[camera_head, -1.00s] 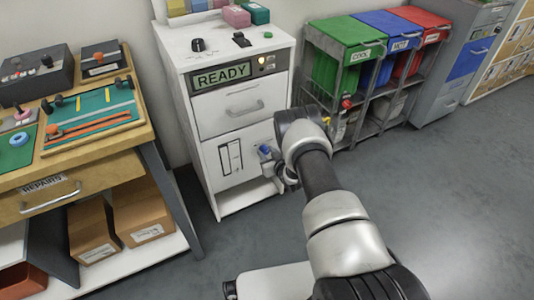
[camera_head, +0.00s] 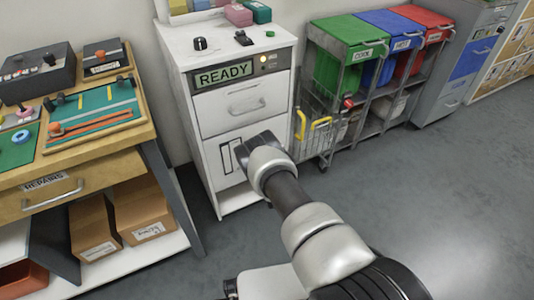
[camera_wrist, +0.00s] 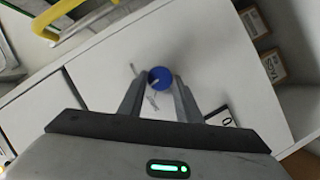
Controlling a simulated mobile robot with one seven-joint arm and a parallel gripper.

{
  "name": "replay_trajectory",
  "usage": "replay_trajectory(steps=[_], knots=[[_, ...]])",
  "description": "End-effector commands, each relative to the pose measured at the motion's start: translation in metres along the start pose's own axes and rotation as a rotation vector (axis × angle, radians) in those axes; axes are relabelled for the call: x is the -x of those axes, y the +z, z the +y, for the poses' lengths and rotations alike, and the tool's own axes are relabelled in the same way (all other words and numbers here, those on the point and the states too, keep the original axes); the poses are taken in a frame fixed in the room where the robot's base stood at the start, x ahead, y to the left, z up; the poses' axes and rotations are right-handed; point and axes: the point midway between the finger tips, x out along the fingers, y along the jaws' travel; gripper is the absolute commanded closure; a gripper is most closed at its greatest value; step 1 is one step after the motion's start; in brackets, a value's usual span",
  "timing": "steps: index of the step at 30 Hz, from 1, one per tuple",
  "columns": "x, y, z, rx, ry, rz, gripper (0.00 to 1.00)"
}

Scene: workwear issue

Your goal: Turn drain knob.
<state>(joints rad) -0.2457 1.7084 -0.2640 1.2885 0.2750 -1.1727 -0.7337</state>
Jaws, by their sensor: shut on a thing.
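The drain knob (camera_wrist: 160,78) is a round blue knob with a pale pointer mark, on the white front of the cabinet (camera_head: 221,118). In the wrist view it sits between the two fingers of my gripper (camera_wrist: 157,80), which is shut on it. A small printed mark shows on the panel beside the knob. In the head view, my arm and wrist hide the knob and the fingertips against the lower cabinet front. The cabinet's display (camera_head: 223,75) reads READY, with a small lit lamp beside it.
A wire cart with yellow handles (camera_head: 320,122) stands just right of the cabinet. Green (camera_head: 345,30), blue (camera_head: 385,22) and red (camera_head: 423,17) bins stand in a rack behind it. A wooden repairs bench (camera_head: 100,160) stands left. Floor at the right is clear.

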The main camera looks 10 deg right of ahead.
Motion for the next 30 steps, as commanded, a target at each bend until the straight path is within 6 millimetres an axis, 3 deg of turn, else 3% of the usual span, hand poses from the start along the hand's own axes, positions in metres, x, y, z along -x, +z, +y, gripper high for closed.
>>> replay_trajectory(steps=[15, 30], knots=[[0.0002, 0.0033, -0.0059, 0.417, 0.172, 0.025, 0.91], [-0.0007, 0.0049, -0.006, 0.597, 0.248, 0.035, 0.91]])
